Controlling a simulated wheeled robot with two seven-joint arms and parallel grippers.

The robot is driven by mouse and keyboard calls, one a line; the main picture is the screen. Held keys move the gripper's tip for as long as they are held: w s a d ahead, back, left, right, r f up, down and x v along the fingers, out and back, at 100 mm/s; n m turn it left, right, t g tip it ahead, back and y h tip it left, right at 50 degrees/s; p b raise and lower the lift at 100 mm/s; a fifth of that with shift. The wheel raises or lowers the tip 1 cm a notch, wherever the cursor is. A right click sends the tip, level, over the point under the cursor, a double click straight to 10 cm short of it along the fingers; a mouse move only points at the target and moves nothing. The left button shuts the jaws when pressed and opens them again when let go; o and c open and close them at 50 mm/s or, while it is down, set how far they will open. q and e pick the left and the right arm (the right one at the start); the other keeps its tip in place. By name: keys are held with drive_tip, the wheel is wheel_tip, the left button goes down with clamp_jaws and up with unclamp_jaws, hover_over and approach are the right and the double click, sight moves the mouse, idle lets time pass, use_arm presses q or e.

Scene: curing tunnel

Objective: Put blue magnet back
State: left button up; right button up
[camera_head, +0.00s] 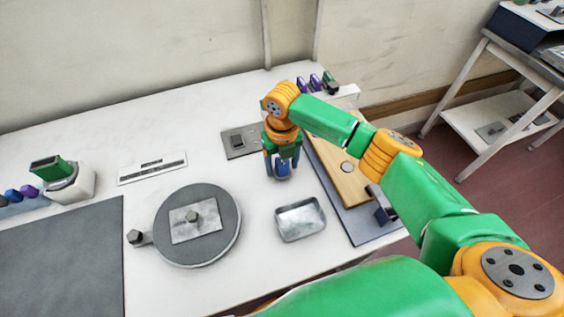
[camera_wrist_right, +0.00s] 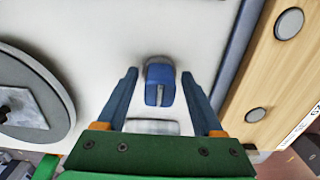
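A small blue magnet (camera_wrist_right: 160,82) with a grey slot or pin on its face stands on the white table top. It lies between the fingers of my right gripper (camera_wrist_right: 160,73) in the right wrist view, with a gap on each side. In the head view the right gripper (camera_head: 282,173) points down at the table, its blue fingers apart and largely hiding the magnet. A wooden board (camera_head: 331,163) with round metal discs lies on a grey mat to the right. It also shows in the wrist view (camera_wrist_right: 262,80). My left gripper is out of view.
A metal tray (camera_head: 301,219) sits just in front of the right gripper. A round grey turntable (camera_head: 226,238) with a plate stands to the left. A grey plate (camera_head: 233,153) lies behind the gripper. Purple and green items (camera_head: 315,82) stand at the back.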

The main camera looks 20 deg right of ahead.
drive_tip(key=shift+w+r, duration=0.1)
drive_tip(key=shift+r, duration=0.25)
wheel_tip(320, 180, up, 12)
drive_tip(key=shift+f+b, duration=0.15)
drive_tip(key=shift+b, duration=0.25)
